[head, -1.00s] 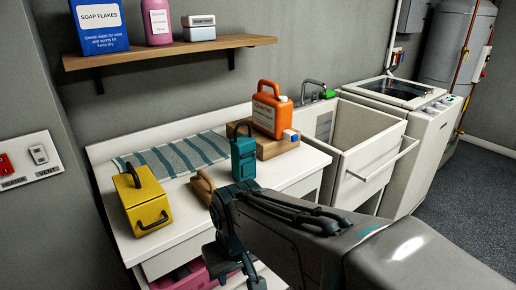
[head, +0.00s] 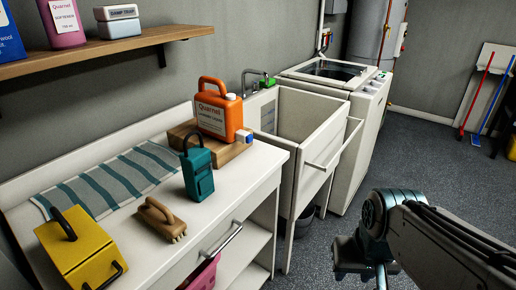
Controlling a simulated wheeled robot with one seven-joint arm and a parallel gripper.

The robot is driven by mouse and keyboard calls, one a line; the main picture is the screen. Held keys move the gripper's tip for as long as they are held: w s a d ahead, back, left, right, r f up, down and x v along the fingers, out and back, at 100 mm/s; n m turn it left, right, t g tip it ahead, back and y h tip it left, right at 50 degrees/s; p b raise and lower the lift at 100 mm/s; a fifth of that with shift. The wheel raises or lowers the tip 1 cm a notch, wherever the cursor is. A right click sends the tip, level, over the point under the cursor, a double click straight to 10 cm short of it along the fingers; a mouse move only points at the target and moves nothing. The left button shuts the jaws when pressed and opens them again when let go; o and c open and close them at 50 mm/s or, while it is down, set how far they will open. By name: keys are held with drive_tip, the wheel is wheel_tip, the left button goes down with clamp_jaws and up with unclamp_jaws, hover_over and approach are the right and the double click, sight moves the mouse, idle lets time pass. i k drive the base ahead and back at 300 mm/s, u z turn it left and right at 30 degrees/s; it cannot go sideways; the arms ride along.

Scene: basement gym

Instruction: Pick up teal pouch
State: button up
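The teal pouch (head: 199,173) stands upright on the white counter, with a dark loop handle on top. It is between a wooden brush and an orange jug. My gripper (head: 364,272) is at the lower right of the head view, over the floor and to the right of the counter, well apart from the pouch. Its fingers point down and are partly cut off by the lower edge, so I cannot tell how far apart they are. Nothing shows in it.
Near the pouch are the wooden brush (head: 162,220), the yellow box (head: 82,252), the striped towel (head: 110,182) and the orange jug (head: 222,112) on a wooden block. A shelf (head: 100,52) hangs above.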

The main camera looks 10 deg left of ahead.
sight(196, 163)
drive_tip(key=z, duration=0.2)
drive_tip(key=k, duration=1)
drive_tip(key=u, duration=0.95)
drive_tip(key=i, duration=1)
drive_tip(key=k, duration=1.25)
drive_tip(key=z, duration=0.65)
drive_tip(key=i, duration=1.65)
drive_tip(key=u, duration=0.55)
